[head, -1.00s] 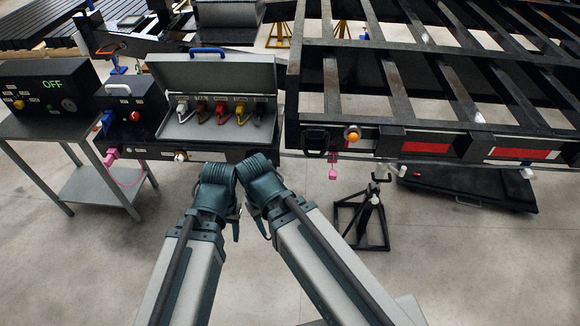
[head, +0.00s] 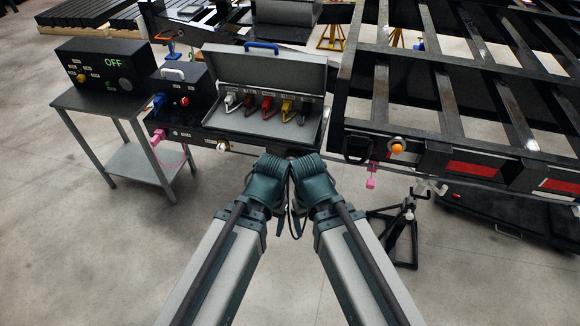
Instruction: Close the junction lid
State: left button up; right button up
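The junction box (head: 232,122) is open on the black trailer beam, right of centre-left. Its grey lid (head: 262,72) stands raised at the back, with a blue handle (head: 262,46) on its top edge. Several coloured plugs with cables, white, brown, red, yellow and dark, sit in a row inside the box. My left gripper (head: 270,168) and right gripper (head: 308,168) are close together just in front of and below the box's right front corner, apart from the lid. Their fingers are hidden behind the wrists.
A black control box reading OFF (head: 105,64) stands on a grey side table (head: 118,108) at left. A pink plug (head: 158,137) and white knob (head: 222,146) are on the beam below the box. The trailer frame (head: 400,120) and a black stand (head: 402,232) are at right.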

aim_at(274, 69)
jog(key=i+j, duration=0.35)
jog(key=j, duration=0.15)
jog(key=i+j, duration=0.3)
jog(key=j, duration=0.2)
jog(key=i+j, duration=0.35)
jog(key=j, duration=0.15)
jog(key=k+j+u, duration=0.05)
